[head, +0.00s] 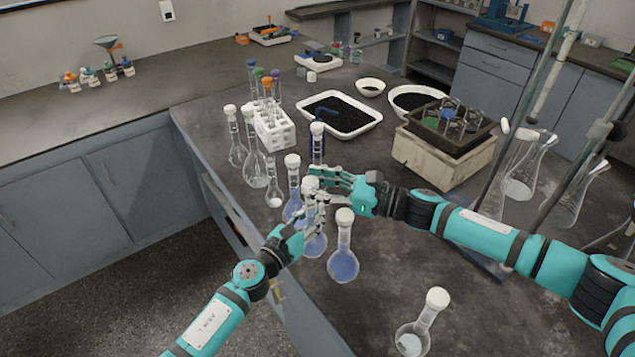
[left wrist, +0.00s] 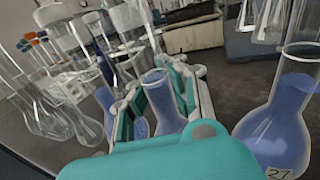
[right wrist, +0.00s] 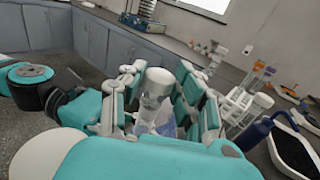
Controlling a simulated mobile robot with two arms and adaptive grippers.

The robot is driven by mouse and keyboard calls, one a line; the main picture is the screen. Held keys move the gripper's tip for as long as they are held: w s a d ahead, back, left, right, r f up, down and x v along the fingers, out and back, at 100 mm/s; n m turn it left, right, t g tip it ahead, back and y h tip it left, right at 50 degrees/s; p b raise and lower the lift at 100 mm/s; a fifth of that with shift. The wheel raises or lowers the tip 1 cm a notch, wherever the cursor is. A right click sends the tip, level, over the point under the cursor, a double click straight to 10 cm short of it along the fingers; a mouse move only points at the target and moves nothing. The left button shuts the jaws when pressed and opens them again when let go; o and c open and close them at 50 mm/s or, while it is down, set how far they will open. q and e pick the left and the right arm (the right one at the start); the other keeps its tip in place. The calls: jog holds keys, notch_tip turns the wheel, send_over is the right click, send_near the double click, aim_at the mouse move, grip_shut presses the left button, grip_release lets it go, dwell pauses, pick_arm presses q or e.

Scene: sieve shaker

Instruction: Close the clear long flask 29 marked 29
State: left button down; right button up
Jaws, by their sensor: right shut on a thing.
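A clear long-necked flask (head: 314,244) with blue liquid stands at the table's left edge, a white cap (head: 310,185) at its top. Its blue body shows between my left fingers in the left wrist view (left wrist: 163,103); I cannot read its number. My left gripper (head: 307,217) is around its neck, fingers apart. My right gripper (head: 322,182) is shut on the white cap, which also shows between its fingers in the right wrist view (right wrist: 158,83). The fingers partly hide the neck, so I cannot tell how the cap sits.
A capped blue flask (head: 343,260) stands close on the right; its label reads 27 in the left wrist view (left wrist: 280,130). Another blue flask (head: 293,200) stands behind. Several clear flasks and a white tube rack (head: 275,135) are farther left. A small flask (head: 412,338) stands in front.

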jog(key=shift+f, duration=0.55)
jog(key=o, duration=0.8)
jog(key=shift+r, duration=0.1)
jog(key=shift+r, duration=2.15)
jog(key=shift+c, duration=0.2)
